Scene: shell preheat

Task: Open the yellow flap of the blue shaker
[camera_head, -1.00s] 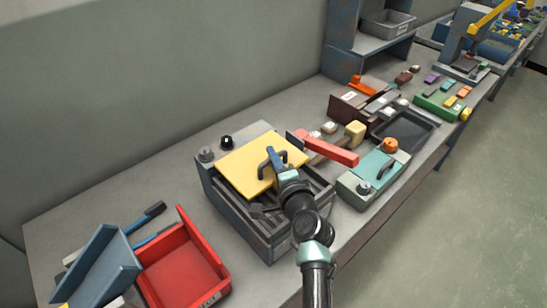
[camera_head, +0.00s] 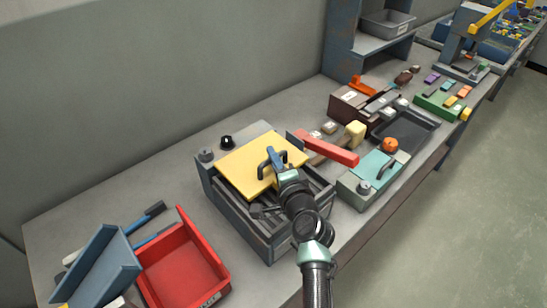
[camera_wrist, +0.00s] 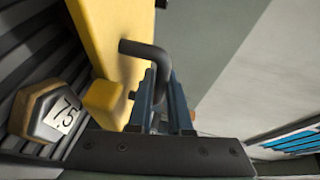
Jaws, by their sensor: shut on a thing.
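The blue shaker (camera_head: 262,238) is a blue-grey box on the bench with dark slats inside. Its yellow flap (camera_head: 250,150) stands raised and tilted above the box, with the front of the slatted inside uncovered. My gripper (camera_head: 275,160) is at the flap's dark bent handle (camera_head: 262,166). In the wrist view, the blue fingers of my gripper (camera_wrist: 160,95) are shut around the handle (camera_wrist: 140,48). The yellow flap (camera_wrist: 110,35) is left of them there. My wrist hides part of the box's front in the head view.
A hexagonal block marked 7.5 (camera_wrist: 48,112) lies on the slats. A red arm (camera_head: 325,149) reaches close to the flap's right side. A teal-topped box (camera_head: 372,175) stands to the right, and a red bin (camera_head: 185,270) to the left. A black knob (camera_head: 227,142) is behind the flap.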

